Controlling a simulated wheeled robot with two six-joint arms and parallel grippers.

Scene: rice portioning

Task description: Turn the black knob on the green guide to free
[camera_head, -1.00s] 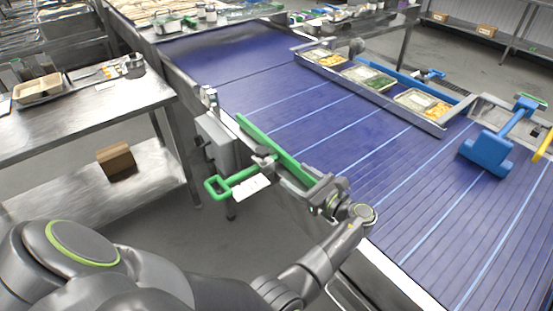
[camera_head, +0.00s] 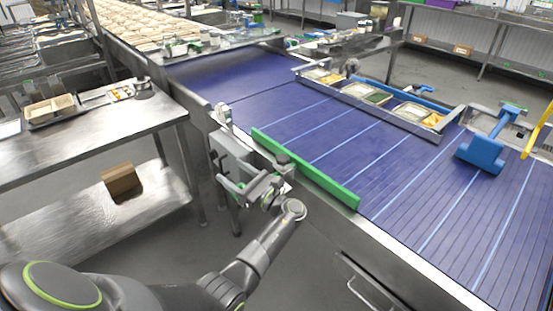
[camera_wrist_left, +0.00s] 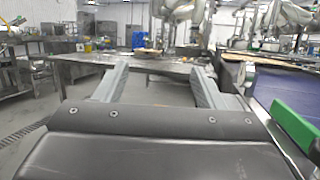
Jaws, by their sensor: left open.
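The green guide (camera_head: 305,168) is a long bar along the near edge of the blue conveyor. It also shows at the right edge of the left wrist view (camera_wrist_left: 297,125). My left gripper (camera_head: 236,186) is open beside the guide, on its outer side, with its fingers toward the grey box on the conveyor's side. In the left wrist view its two fingers (camera_wrist_left: 157,86) stand wide apart, with nothing held between them. My right gripper is not in view.
The blue conveyor (camera_head: 400,225) fills the right side. Food trays in a metal frame (camera_head: 392,112) and a blue paddle-like part (camera_head: 483,150) stand over it. A steel table (camera_head: 95,125) with a cardboard box (camera_head: 121,181) on its lower shelf is at the left.

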